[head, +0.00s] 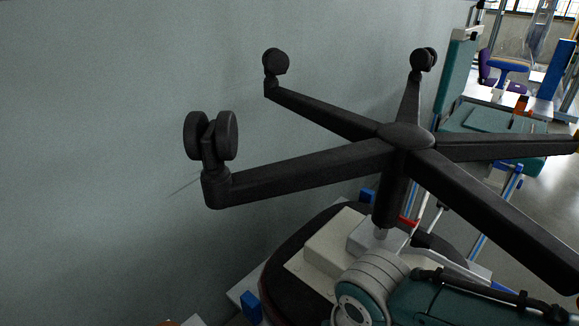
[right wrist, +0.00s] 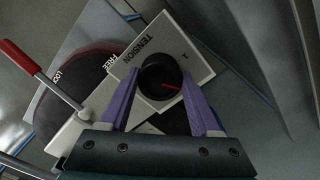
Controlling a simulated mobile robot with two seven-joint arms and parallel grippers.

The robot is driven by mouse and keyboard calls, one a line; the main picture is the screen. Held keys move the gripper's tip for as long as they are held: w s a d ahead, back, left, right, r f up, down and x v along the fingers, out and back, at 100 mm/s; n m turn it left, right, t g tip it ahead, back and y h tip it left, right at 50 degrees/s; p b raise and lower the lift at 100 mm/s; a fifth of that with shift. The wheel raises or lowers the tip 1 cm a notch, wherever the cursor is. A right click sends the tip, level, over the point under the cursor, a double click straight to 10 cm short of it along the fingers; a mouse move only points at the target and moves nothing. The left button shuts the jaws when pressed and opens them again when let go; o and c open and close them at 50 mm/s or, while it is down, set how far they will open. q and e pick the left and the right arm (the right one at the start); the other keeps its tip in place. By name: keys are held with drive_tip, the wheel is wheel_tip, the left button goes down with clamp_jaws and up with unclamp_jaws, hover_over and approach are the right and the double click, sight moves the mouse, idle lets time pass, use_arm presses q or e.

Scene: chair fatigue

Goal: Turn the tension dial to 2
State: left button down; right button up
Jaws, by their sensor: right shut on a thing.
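The tension dial (right wrist: 159,84) is a round black knob with a red pointer line, set on a white plate (right wrist: 172,38) marked TENSION. The pointer aims to the right of the picture. One small mark, which looks like a 1, shows beside the dial; no 2 is readable. My right gripper (right wrist: 158,76) has its purple fingers on both sides of the dial and is shut on it. In the head view my right arm reaches in at the lower right, and its fingers and the dial are hidden. My left gripper is not in view.
An upturned chair's black five-arm base (head: 405,136) with casters (head: 211,135) stands above the seat mechanism (head: 335,243). A red-handled lever (right wrist: 25,62) lies left of the dial, near LOCK and FREE labels. A grey wall stands behind. Other work stations are at the far right.

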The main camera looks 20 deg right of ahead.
drive_tip(key=shift+n, duration=0.8)
drive_tip(key=o, duration=1.4)
wheel_tip(320, 180, up, 9)
drive_tip(key=p, duration=0.5)
drive_tip(key=shift+p, duration=0.35)
drive_tip(key=shift+r, duration=0.45)
